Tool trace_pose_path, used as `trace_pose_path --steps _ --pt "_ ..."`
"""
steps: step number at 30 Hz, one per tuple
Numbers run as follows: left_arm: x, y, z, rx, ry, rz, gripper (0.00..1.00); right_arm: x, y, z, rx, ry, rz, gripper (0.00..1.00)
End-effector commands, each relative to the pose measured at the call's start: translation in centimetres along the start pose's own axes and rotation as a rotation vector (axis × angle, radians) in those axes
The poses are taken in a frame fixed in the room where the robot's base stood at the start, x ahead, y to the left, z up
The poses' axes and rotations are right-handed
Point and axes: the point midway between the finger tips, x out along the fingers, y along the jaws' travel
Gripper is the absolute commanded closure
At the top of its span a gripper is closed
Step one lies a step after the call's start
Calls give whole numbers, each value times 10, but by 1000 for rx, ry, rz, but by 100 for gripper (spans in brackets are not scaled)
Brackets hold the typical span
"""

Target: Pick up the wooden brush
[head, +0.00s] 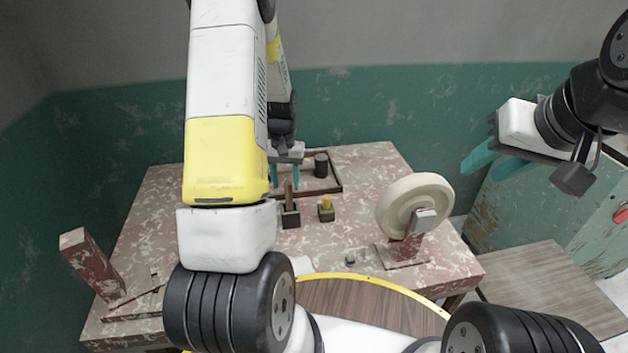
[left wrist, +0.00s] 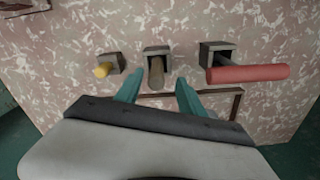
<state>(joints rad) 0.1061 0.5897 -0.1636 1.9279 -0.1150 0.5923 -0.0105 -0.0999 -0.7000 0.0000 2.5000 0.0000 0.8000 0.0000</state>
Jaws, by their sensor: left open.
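The wooden brush (head: 288,194) stands upright in a dark square holder (head: 290,218) on the table; only its brown handle shows. In the left wrist view the brush handle (left wrist: 156,74) appears between the teal fingertips of my left gripper (left wrist: 158,82). That gripper (head: 284,178) is open and empty, just behind and above the brush in the head view. Whether a finger touches the handle cannot be told. My right gripper (head: 482,172) is open and empty, raised at the right, away from the brush.
A pale wheel (head: 400,203) stands at right.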

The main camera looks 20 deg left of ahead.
Motion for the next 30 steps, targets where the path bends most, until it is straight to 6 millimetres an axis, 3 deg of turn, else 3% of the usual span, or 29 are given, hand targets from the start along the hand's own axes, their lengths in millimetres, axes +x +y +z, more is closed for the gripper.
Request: trace_pose_path --steps 18,26,27,30 --pt "75 5 -4 0 -5 0 54 0 0 0 0 0 0 64" --pt "78 5 -5 0 -2 0 54 0 0 0 0 0 0 64" --pt "78 5 -5 0 -2 0 56 0 0 0 0 0 0 64" --pt "78 5 -5 0 -2 0 75 0 0 0 0 0 0 64"
